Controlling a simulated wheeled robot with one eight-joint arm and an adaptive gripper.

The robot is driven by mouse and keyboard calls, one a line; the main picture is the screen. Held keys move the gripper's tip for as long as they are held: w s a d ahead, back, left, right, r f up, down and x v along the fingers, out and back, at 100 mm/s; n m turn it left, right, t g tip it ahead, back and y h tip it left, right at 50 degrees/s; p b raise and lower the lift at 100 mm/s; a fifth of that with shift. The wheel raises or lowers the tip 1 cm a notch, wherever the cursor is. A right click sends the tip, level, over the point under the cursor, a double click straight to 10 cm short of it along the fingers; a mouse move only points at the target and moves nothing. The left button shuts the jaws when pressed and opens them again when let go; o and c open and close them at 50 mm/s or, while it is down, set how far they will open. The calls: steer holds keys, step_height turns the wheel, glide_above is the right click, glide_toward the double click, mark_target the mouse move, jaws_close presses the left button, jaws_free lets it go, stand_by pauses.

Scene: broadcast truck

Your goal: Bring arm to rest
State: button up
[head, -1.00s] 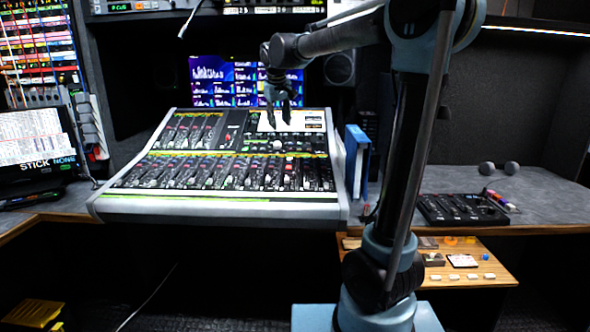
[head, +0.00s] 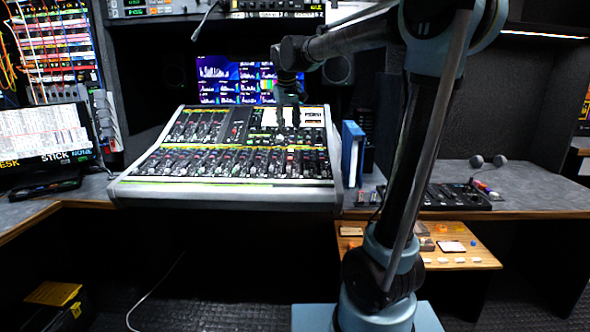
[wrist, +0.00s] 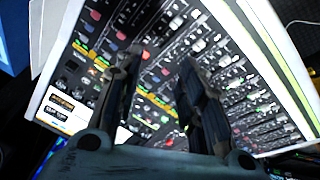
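My arm reaches up and over to the left in the head view. My gripper (head: 290,112) points down above the back part of a sloped mixing console (head: 225,189). In the wrist view my gripper (wrist: 160,72) has its two dark fingers apart, with nothing between them. The console's faders and knobs (wrist: 180,30) show beyond the fingers. I cannot tell the exact height over the console, but no contact is visible.
A lit monitor (head: 235,82) stands behind the console. A blue binder (head: 352,153) stands at its right. A small black control panel (head: 455,197) lies on the right desk. A wooden pull-out shelf (head: 470,244) holds small items. A screen (head: 45,135) stands at left.

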steer(key=s+d+f+m, duration=0.1)
steer(key=s+d+f, duration=0.4)
steer(key=s+d, duration=0.45)
steer(key=s+d+f+m, duration=0.1)
steer(key=s+d+f, duration=0.3)
steer(key=s+f, duration=0.3)
steer(key=s+d+f+m+g, duration=0.1)
steer(key=s+d+f, duration=0.3)
steer(key=s+f, duration=0.4)
steer(key=s+d+f+m+g, duration=0.1)
steer(key=s+d+f+m, duration=0.1)
steer(key=s+d+f, duration=0.2)
steer(key=s+f, duration=0.3)
steer(key=s, duration=0.2)
steer(key=shift+s+f, duration=0.2)
steer(key=shift+s, duration=0.15)
